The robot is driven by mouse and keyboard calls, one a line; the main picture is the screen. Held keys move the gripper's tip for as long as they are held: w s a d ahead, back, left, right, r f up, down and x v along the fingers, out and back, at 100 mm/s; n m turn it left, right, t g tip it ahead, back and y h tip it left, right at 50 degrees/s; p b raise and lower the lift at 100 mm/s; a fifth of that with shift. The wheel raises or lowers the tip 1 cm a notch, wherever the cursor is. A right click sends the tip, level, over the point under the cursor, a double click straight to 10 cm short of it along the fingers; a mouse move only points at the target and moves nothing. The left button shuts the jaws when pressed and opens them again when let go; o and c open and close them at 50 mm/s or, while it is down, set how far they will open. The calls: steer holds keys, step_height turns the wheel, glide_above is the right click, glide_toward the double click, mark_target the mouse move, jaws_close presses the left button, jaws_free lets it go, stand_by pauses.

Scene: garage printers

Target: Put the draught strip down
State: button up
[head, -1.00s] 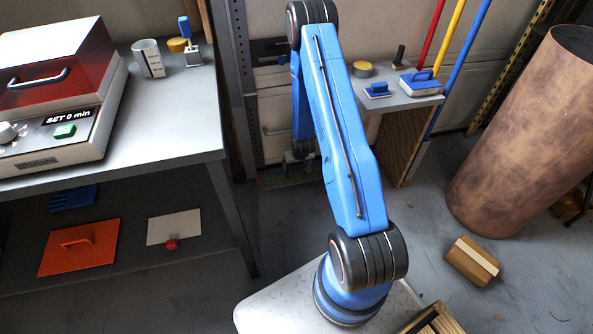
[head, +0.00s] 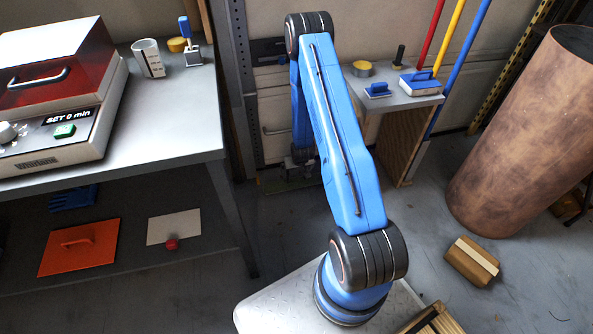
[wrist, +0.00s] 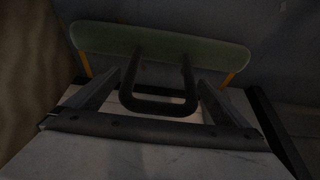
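The draught strip appears as a long green bar (wrist: 215,50) with a dark U-shaped handle (wrist: 160,106), across the top of the wrist view. Yellowish parts show below both its ends. In the head view a greenish strip (head: 272,186) lies low by the foot of the wall, partly hidden by my arm. My gripper (wrist: 159,78) has its fingers on either side of the handle, with a gap seeming to show at each side, so it looks open. In the head view my gripper (head: 301,156) is small and dark, just above the strip.
A grey workbench (head: 165,125) stands at left. A small side table (head: 396,100) with brushes and a yellow tin is right of my arm. A large brown cylinder (head: 520,135) and a tan block (head: 472,262) stand on the floor at right. Open floor lies between.

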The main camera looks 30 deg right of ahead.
steer(key=s+a+r+n, duration=0.1)
steer(key=s+a+r, duration=0.3)
steer(key=r, duration=1.1)
steer(key=s+a+r, duration=0.3)
steer(key=r, duration=1.2)
steer(key=s+a+r+n, duration=0.1)
steer(key=s+a+r, duration=0.3)
steer(key=r, duration=1.1)
steer(key=s+a+r, duration=0.2)
steer(key=s+r, duration=0.4)
steer(key=s, duration=0.3)
steer(key=s+a+r, duration=0.3)
steer(key=s+r, duration=0.3)
steer(key=s, duration=0.4)
steer(key=s+a+r+n+y, duration=0.1)
steer(key=s+a+r, duration=0.1)
steer(key=s+r, duration=0.3)
steer(key=s, duration=0.4)
steer(key=shift+s+a+r+t, duration=0.25)
steer(key=shift+s+r+t, duration=0.05)
steer(key=shift+s+r, duration=0.1)
